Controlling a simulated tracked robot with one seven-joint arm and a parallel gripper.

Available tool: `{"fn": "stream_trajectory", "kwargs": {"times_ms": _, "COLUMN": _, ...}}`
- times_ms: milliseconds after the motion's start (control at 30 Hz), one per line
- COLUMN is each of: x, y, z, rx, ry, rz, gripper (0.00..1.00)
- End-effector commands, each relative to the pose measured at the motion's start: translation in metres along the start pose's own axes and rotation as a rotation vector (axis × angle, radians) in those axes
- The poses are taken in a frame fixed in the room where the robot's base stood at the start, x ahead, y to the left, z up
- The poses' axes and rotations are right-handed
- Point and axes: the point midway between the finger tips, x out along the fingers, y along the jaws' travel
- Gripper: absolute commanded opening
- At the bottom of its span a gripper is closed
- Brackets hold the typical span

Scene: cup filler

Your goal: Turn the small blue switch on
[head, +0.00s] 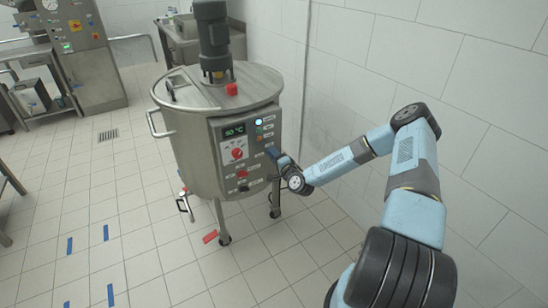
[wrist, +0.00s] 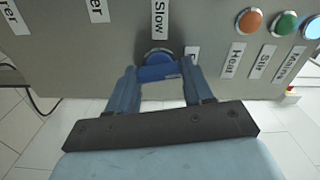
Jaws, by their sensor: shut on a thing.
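The small blue switch (wrist: 157,56) shows in the wrist view, with a round metal collar and a blue knob on the grey control panel (wrist: 90,60). A label reading "Slow" is beside it, and another label is partly hidden by a finger. My gripper (wrist: 160,74) has one blue finger on each side of the knob and is shut on it. In the head view my gripper (head: 276,156) is at the right edge of the panel (head: 222,171) and hides the switch. Which way the knob points is hard to tell.
The panel is on a steel tank (head: 185,150) standing on legs. It has a 50 °C display (head: 234,131), a red knob (head: 237,153) and indicator lights. In the wrist view, orange (wrist: 249,21), green (wrist: 285,24) and bright blue-white (wrist: 313,28) lights are right. A tiled wall is behind my arm.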

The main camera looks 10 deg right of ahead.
Motion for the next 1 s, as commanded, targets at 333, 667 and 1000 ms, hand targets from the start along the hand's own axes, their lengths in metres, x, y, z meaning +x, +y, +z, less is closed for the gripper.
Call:
{"fn": "stream_trajectory", "kwargs": {"times_ms": 333, "x": -0.0012, "y": 0.0047, "z": -0.004, "rx": 0.167, "ry": 0.009, "rz": 0.006, "gripper": 0.21}}
{"fn": "stream_trajectory", "kwargs": {"times_ms": 667, "x": -0.0016, "y": 0.0058, "z": -0.0042, "rx": 0.207, "ry": 0.008, "rz": 0.008, "gripper": 0.21}}
{"fn": "stream_trajectory", "kwargs": {"times_ms": 1000, "x": -0.0018, "y": 0.0063, "z": -0.0042, "rx": 0.207, "ry": 0.009, "rz": 0.009, "gripper": 0.56}}
